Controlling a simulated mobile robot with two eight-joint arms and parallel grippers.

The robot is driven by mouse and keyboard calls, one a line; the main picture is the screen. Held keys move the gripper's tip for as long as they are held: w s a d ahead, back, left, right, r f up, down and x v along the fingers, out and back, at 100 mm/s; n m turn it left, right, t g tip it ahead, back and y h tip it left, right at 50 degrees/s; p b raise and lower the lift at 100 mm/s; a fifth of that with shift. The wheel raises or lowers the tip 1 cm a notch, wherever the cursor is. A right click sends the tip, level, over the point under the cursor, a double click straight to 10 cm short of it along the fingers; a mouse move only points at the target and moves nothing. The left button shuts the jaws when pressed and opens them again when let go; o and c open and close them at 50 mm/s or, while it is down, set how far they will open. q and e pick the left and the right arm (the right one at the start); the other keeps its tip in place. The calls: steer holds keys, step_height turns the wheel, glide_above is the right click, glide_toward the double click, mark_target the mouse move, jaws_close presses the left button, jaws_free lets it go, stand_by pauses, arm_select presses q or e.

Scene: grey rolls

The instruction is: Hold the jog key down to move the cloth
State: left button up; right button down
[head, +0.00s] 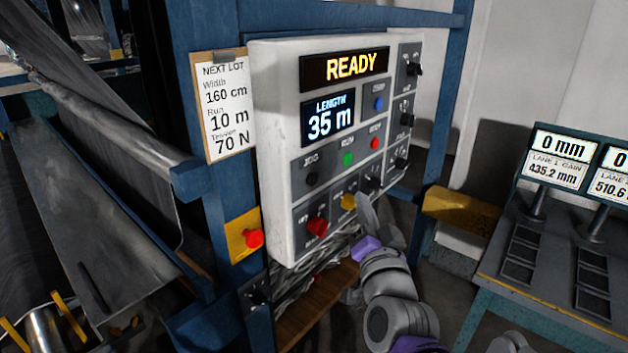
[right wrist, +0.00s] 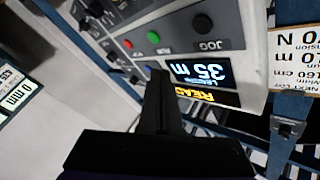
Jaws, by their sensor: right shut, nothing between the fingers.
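The jog key (head: 312,180) is a round black button under the label JOG on the white control panel (head: 275,130). It also shows at the top of the right wrist view (right wrist: 202,25). The panel reads READY and LENGTH 35 m. Dark grey cloth (head: 100,115) runs over the machine at the left. My right gripper (head: 364,204) is shut and empty in front of the panel's lower right, right of and below the jog key. Its closed fingers (right wrist: 158,78) show in the right wrist view, apart from the key. My left gripper is not in view.
Beside the jog key are a green button (head: 348,158) and a red button (head: 375,143); a blue one (head: 378,104) is above. A red emergency button (head: 253,238) is on the frame.

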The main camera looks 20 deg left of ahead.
mark_target(313, 179)
steer(key=w+a+b, duration=0.2)
steer(key=a, duration=0.6)
steer(key=shift+w, duration=0.4)
stand_by(1.6)
steer(key=shift+w+a, duration=0.2)
steer(key=shift+a, duration=0.15)
